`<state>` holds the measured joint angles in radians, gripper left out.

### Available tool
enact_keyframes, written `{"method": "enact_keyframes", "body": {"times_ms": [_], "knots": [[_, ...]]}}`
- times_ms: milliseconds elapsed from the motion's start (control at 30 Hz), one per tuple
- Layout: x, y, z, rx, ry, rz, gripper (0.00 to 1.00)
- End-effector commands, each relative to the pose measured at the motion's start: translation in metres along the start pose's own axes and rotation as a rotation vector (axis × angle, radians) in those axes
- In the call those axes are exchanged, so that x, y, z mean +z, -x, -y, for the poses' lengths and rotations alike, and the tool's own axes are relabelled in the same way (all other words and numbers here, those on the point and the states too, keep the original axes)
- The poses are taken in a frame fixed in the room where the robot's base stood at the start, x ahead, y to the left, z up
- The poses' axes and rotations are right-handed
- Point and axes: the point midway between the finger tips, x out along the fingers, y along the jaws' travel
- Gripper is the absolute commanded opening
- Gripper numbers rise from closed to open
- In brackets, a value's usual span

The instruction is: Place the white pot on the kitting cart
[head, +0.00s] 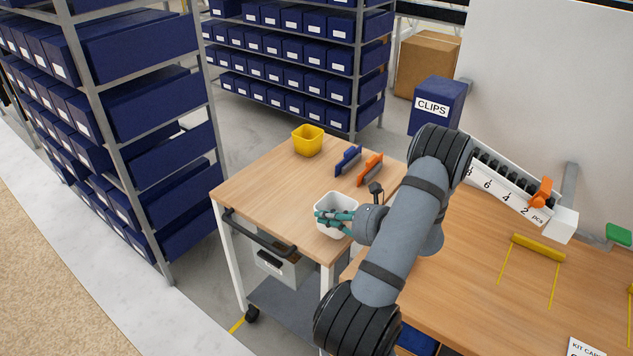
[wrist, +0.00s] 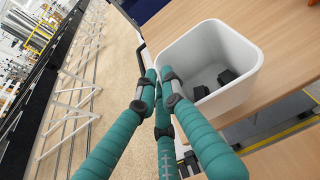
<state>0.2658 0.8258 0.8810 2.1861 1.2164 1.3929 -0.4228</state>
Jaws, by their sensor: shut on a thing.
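The white pot (head: 339,202) is at the near right corner of the wooden-topped kitting cart (head: 263,190) in the head view. My gripper (head: 320,216), with teal fingers, is shut on the pot's side wall at the rim. In the wrist view the fingers (wrist: 158,82) meet at the left edge of the pot (wrist: 236,92). The pot is upright or nearly so, open at the top, with a few dark pieces inside. Whether its base touches the cart top cannot be told.
A yellow pot (head: 307,140) stands at the cart's far corner. A blue holder (head: 348,160) and an orange holder (head: 370,168) stand at the right edge. The cart's middle and left are clear. A wooden bench (head: 480,270) adjoins on the right; shelves of blue bins (head: 150,110) stand left.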

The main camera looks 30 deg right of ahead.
Motion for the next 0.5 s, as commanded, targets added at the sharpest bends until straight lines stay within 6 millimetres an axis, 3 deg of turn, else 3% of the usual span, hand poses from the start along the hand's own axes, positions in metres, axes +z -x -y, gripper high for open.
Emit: {"method": "enact_keyframes", "body": {"times_ms": [33,100,200,333,500], "knots": [[0.013,-0.003,0.029,-0.067,-0.015,-0.006,0.00],[0.029,-0.006,0.063,-0.157,-0.051,-0.015,0.00],[0.049,-0.006,0.099,-0.256,-0.095,-0.025,0.00],[0.066,-0.004,0.125,-0.335,-0.131,-0.035,0.00],[0.070,-0.018,0.125,-0.361,-0.151,-0.042,0.00]]}}
